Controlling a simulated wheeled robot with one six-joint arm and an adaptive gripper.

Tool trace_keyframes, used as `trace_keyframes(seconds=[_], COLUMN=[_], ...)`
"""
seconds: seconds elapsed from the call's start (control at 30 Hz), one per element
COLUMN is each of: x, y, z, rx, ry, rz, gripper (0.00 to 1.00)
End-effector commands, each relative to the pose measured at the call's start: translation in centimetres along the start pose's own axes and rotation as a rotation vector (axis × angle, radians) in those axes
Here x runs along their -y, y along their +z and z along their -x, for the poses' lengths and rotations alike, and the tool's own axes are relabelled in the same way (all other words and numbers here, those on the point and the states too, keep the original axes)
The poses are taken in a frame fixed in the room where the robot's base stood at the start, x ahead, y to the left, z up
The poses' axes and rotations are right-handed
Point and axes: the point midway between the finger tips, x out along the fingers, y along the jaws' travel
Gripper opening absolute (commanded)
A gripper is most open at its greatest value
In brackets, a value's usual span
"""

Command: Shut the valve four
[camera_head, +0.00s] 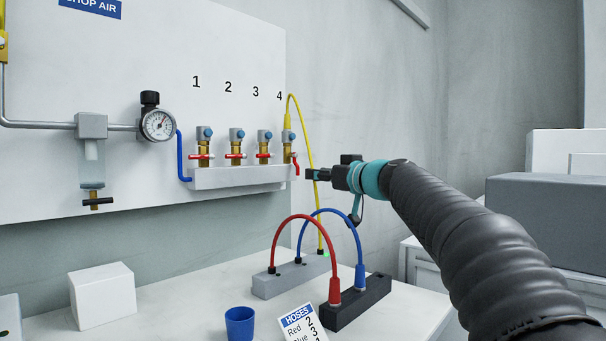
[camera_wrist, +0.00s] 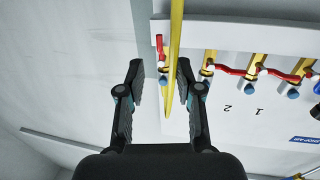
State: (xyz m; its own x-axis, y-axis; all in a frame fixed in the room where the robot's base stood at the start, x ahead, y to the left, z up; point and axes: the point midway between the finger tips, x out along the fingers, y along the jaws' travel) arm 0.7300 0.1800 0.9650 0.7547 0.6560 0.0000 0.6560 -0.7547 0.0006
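Valve four (camera_head: 287,148) is the rightmost brass valve on the manifold, under the printed 4. Its red handle (camera_head: 296,166) points downward, unlike the crosswise handles of the other valves. A yellow hose (camera_head: 306,130) loops from its top down to the bench. My gripper (camera_head: 309,174) is just right of the handle. In the wrist view, my gripper (camera_wrist: 160,78) is open, with the yellow hose (camera_wrist: 175,40) showing between the fingers. Valve four's red handle (camera_wrist: 160,46) shows beyond the fingertips, left of the hose. I see no contact with the handle; valve four's body is partly hidden there.
Valve three (camera_head: 264,147) is close to the left, with a red handle. Below stand a grey block (camera_head: 275,286) and a dark block (camera_head: 365,303) joined by red and blue hoses. A blue cup (camera_head: 239,323) and a hose card (camera_head: 301,324) are at the front.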

Motion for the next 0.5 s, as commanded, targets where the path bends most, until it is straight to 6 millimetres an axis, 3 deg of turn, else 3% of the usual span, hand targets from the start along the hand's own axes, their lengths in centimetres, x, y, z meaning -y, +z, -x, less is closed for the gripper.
trace_keyframes(seconds=[0.2,0.5], x=[-0.1,-0.2], y=[0.0,-0.1], z=[-3.8,-7.0], rx=[0.001,0.001], ry=[0.000,0.002], rz=[0.000,-0.001], gripper=[0.35,0.35])
